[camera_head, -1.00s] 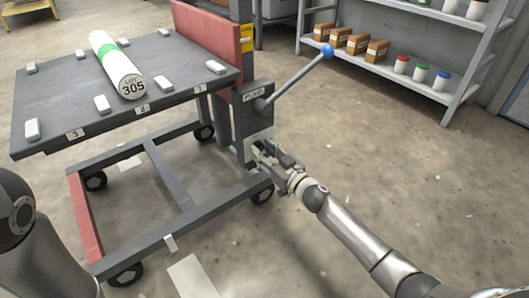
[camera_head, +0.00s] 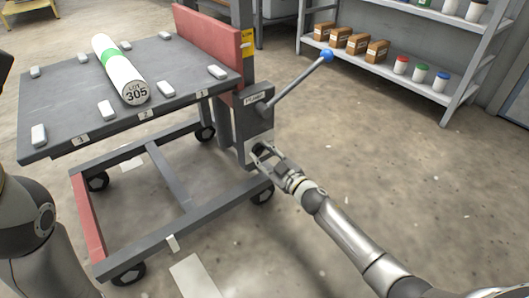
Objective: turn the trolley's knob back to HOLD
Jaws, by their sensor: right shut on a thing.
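The trolley (camera_head: 228,201) stands left of centre with its grey post and a label plate on the side. The knob (camera_head: 259,150) is a small dark shape low on the post's side, mostly covered by my fingers; its pointer and HOLD mark cannot be read. My right gripper (camera_head: 260,153) reaches in from the lower right and is shut on the knob. My left arm shows at the left edge, but its gripper is not in view.
A pump lever with a blue ball (camera_head: 327,56) slants up just above my right gripper. A white roll marked LOT 305 (camera_head: 120,70) lies on the trolley's table (camera_head: 70,119) between small white blocks. A shelf (camera_head: 345,67) stands behind; the right floor is clear.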

